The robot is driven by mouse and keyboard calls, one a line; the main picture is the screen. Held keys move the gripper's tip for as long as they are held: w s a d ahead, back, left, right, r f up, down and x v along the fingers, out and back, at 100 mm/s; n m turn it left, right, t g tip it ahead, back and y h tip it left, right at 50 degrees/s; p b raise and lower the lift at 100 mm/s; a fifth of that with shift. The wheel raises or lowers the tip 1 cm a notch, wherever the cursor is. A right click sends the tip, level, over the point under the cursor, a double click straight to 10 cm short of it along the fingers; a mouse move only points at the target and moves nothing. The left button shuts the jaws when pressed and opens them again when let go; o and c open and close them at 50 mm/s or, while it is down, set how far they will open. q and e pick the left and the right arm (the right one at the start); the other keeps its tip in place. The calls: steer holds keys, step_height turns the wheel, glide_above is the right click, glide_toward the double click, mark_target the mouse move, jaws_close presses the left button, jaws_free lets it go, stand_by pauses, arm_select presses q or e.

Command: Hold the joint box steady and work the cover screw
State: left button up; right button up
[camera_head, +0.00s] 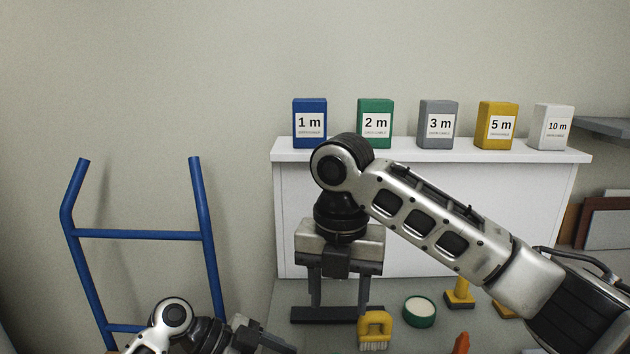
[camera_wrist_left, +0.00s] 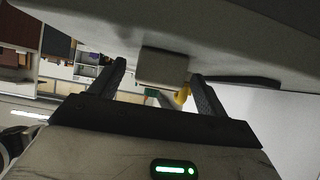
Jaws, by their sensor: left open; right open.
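My right gripper (camera_head: 339,298) hangs pointing down at the middle of the head view, its two fingers apart with nothing seen between them. My left gripper (camera_head: 272,344) is low in the head view, partly cut off by the bottom edge. In the left wrist view its two fingers (camera_wrist_left: 160,82) are open, with a grey-beige block (camera_wrist_left: 163,67) showing between and beyond them. I cannot tell whether this block is the joint box, or whether the fingers touch it. No cover screw can be made out in either view.
A dark bar (camera_head: 305,314), a yellow-handled brush (camera_head: 375,330), a green round tin (camera_head: 420,312) and yellow stands (camera_head: 459,295) lie near my right gripper. A white shelf (camera_head: 430,156) behind bears several labelled packs. A blue frame (camera_head: 208,240) stands at left.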

arm_select(q)
steer(key=v, duration=1.1)
steer(key=shift+s+a, duration=0.1)
